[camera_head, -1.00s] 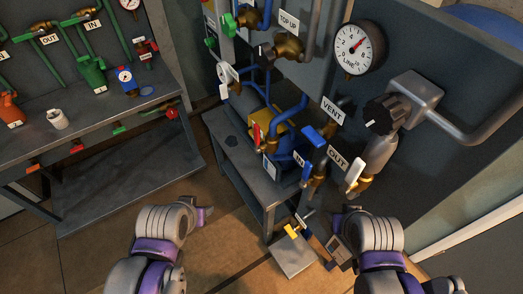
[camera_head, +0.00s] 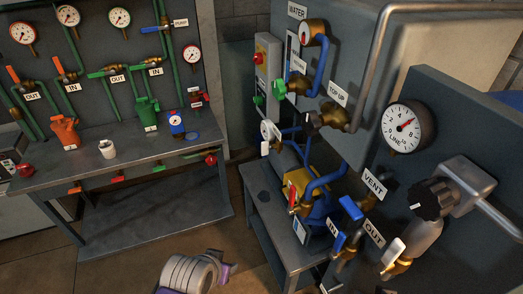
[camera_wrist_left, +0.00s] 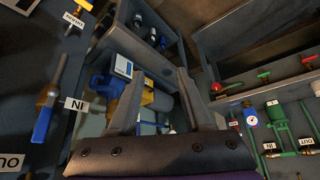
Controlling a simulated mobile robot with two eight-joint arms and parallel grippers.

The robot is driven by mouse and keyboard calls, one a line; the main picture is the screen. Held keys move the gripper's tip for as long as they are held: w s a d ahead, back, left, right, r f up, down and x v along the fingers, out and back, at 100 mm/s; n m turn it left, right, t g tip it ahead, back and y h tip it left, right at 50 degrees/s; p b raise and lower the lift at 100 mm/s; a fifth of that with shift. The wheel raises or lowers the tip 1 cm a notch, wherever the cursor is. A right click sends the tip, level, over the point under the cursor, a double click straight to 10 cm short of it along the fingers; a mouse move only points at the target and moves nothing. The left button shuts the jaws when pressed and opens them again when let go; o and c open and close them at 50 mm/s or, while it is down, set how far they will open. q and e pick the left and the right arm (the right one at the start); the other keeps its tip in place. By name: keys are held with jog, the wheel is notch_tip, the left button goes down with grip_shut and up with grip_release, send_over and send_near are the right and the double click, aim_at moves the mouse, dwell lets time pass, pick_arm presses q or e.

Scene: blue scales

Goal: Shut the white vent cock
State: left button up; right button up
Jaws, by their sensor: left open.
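The white-handled cock (camera_head: 393,251) is at the lower right of the head view, on a brass body under the grey pipe with the black knob. The VENT label (camera_head: 373,184) and OUT label (camera_head: 374,232) are to its left. Its lever slants down and looks roughly along the pipe; I cannot tell its exact angle. In the left wrist view my left gripper (camera_wrist_left: 160,88) is open with nothing between its fingers. In the head view only my left forearm and wrist show at the bottom, well left of the cock. My right gripper is not seen.
Two blue levers (camera_head: 351,208) sit just left of the white cock. The LINE gauge (camera_head: 408,127) and black knob (camera_head: 431,199) are above it. A small grey table (camera_head: 262,205) with a blue and yellow pump stands left. A workbench (camera_head: 130,170) is farther left; floor lies between.

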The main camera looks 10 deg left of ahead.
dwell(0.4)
pick_arm(q)
jog(key=shift+c, duration=1)
jog(key=w+m, duration=0.1)
jog(key=w, duration=0.1)
jog(key=w+a+t+y+b, duration=0.1)
jog(key=w, duration=0.1)
jog(key=w+a+m+t+b, duration=0.1)
jog(key=w, duration=0.1)
jog(key=shift+w+a+f+m, duration=0.15)
jog(key=shift+f+m, duration=0.15)
grip_shut()
jog(key=m+t+h+b, duration=0.4)
jog(key=m+t+b, duration=0.45)
jog(key=m, duration=0.85)
send_near(268, 152)
jog(key=w+d+f+t+p, duration=0.1)
jog(key=w+d+p, duration=0.1)
jog(key=w+d, duration=0.15)
jog(key=shift+w+a+f, duration=0.15)
jog(key=shift+w+a, duration=0.95)
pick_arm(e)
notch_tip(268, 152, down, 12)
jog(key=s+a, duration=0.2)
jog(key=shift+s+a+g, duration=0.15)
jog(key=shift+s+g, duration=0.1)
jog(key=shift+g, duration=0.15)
